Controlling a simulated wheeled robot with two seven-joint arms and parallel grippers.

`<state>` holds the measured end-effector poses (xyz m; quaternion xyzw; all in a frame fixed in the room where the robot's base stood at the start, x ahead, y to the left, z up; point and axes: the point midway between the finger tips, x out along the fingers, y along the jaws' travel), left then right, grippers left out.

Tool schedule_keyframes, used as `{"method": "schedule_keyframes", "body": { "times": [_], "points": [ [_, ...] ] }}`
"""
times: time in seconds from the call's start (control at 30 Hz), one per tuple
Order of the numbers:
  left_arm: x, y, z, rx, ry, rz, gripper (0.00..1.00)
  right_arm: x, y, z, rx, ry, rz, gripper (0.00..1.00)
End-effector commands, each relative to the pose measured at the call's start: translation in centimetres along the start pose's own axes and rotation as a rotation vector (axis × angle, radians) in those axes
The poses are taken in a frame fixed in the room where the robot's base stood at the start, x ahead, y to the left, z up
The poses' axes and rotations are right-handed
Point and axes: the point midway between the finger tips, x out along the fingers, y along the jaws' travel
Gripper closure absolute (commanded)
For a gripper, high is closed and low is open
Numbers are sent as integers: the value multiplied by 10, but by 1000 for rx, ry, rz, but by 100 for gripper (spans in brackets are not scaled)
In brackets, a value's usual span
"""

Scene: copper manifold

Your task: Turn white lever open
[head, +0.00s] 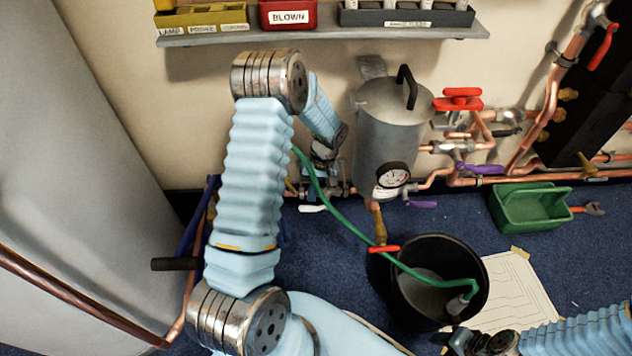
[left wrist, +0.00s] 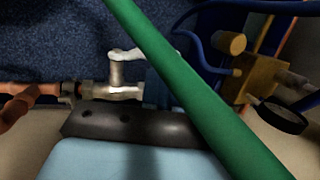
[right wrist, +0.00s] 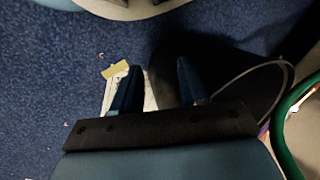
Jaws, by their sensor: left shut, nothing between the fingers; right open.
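The white lever (head: 312,208) shows low on the wall pipework, left of the grey tank. In the left wrist view the white lever (left wrist: 126,54) sits on a silver valve body (left wrist: 120,92) in line with a copper pipe; the green hose hides part of the view. My left gripper (left wrist: 156,88) is shut and empty, right beside the valve; I cannot tell whether it touches the lever. In the head view it is mostly hidden behind my wrist. My right gripper (right wrist: 157,85) is open and empty, low over the floor near the black bucket.
The green hose (head: 335,212) runs past my left wrist into the black bucket (head: 465,262). The grey tank (head: 385,130) with a gauge (head: 392,176) stands close by. A brass-and-gauge fitting (left wrist: 255,80) is right of the valve. A green tray (head: 530,208) and paper (head: 520,285) lie right.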

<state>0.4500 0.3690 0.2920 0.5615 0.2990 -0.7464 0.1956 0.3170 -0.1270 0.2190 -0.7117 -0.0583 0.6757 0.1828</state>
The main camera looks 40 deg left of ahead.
Motion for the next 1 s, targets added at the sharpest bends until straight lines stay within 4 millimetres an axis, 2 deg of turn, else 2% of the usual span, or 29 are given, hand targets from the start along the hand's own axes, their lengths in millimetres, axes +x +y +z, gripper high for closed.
{"method": "schedule_keyframes", "body": {
  "times": [0.03, 0.2, 0.6, 0.8, 1.0],
  "points": [
    [9, 0, 0, 0, -1, -1, 100, 2, 0, 0, 0, 0, 0, 57],
    [23, 0, 0, 0, 0, 0, 100, 3, 1, 0, 0, -1, -1, 57],
    [26, 0, 0, 0, 0, 4, 100, 3, 1, 0, 0, -1, -1, 57],
    [39, -7, -3, 23, 0, 132, 100, 12, 3, 1, -1, -3, -2, 57],
    [43, -9, -4, 27, 1, 132, 100, 14, 3, 1, -1, -4, -3, 57]
  ]
}}
